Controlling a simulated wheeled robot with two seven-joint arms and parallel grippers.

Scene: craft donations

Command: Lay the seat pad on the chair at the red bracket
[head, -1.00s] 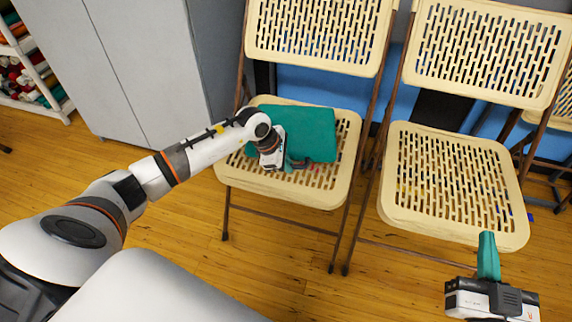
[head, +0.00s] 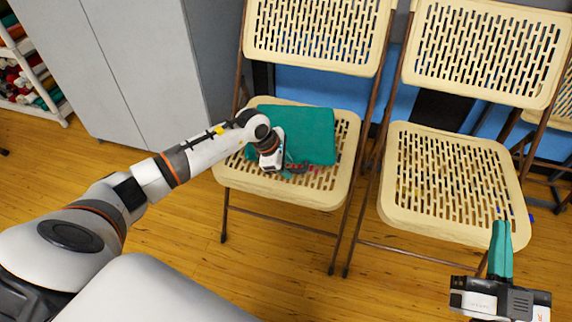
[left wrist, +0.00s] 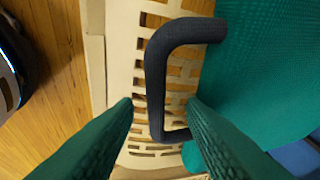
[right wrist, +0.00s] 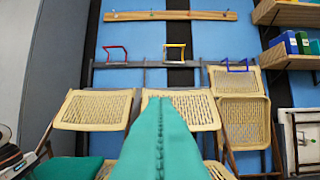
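The green seat pad (head: 308,132) lies on the seat of the left chair (head: 345,165). Its dark loop handle (left wrist: 157,85) shows in the left wrist view, with the pad (left wrist: 265,75) on the right. My left gripper (left wrist: 160,105) is open at the pad's near edge, with the handle in the gap between its fingers; I see no clear contact. The red bracket (right wrist: 116,53) is on the blue wall above the left chair in the right wrist view. My right gripper (head: 502,225) is shut and empty, by the right chair's front edge.
The right chair's seat (head: 450,180) is bare. A yellow bracket (right wrist: 175,51) and a blue bracket (right wrist: 237,64) are to the right of the red one. A grey cabinet (head: 150,70) stands at left. Wooden floor (head: 280,255) is open in front of the chairs.

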